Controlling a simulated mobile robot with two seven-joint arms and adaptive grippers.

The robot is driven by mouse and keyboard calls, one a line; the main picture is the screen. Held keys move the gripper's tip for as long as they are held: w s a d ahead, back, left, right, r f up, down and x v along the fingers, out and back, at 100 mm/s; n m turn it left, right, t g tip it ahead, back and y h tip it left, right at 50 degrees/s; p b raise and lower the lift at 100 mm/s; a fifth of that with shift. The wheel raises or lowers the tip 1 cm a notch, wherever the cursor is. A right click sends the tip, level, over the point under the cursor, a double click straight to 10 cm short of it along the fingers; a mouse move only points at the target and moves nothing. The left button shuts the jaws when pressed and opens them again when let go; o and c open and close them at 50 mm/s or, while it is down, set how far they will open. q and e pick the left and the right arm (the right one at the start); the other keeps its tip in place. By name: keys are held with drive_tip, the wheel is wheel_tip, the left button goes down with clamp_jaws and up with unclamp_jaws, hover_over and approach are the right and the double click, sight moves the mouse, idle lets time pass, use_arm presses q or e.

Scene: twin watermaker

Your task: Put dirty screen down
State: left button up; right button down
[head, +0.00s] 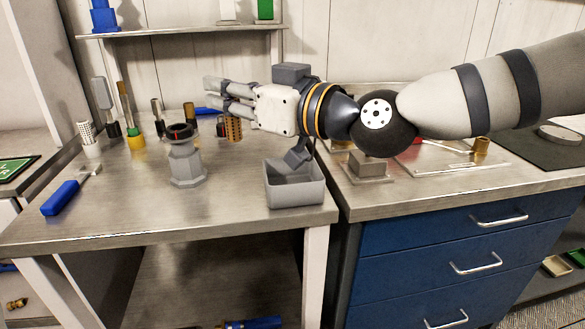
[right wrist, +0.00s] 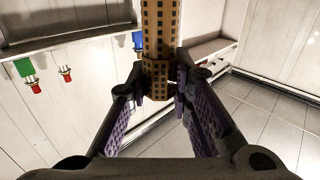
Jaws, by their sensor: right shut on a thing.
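My right gripper (head: 218,98) reaches in from the right over the back of the left bench, its fingers pointing left. It is shut on the dirty screen, a brown cylinder with a grid of dark holes (head: 233,129). In the head view the screen hangs below the fingers; whether its lower end touches the bench I cannot tell. In the right wrist view the fingers (right wrist: 160,80) close around one end of the screen (right wrist: 160,35). A grey housing (head: 186,163) with an open, dark top stands in front of it. My left gripper is out of view.
A grey open bin (head: 295,193) stands at the bench's right front edge. A white perforated cylinder (head: 88,134), a blue-handled tool (head: 62,197) and several upright tools are at the left. A shelf (head: 180,31) runs behind. The bench front (head: 130,215) is clear.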

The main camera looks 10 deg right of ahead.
drive_tip(key=shift+s+d+f, duration=0.3)
drive_tip(key=shift+d+f, duration=0.05)
drive_tip(key=shift+f, duration=0.2)
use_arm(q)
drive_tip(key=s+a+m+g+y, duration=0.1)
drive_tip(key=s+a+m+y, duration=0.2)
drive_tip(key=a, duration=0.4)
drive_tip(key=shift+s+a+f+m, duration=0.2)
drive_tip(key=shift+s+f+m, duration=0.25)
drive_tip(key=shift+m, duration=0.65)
use_arm(e)
drive_tip(key=s+d+f+n+g, duration=0.1)
drive_tip(key=s+d+f, duration=0.4)
drive_tip(key=f, duration=0.3)
drive_tip(key=s+d+f+g+y, duration=0.1)
drive_tip(key=s+d+f, duration=0.4)
drive_tip(key=s+f, duration=0.1)
drive_tip(key=s+d+f+n+g+y, duration=0.1)
drive_tip(key=s+d+f, duration=0.4)
drive_tip(key=f, duration=0.4)
drive_tip(key=shift+s+d+f+n, duration=0.3)
drive_tip(key=shift+s+d+f, duration=0.05)
drive_tip(key=shift+s, duration=0.4)
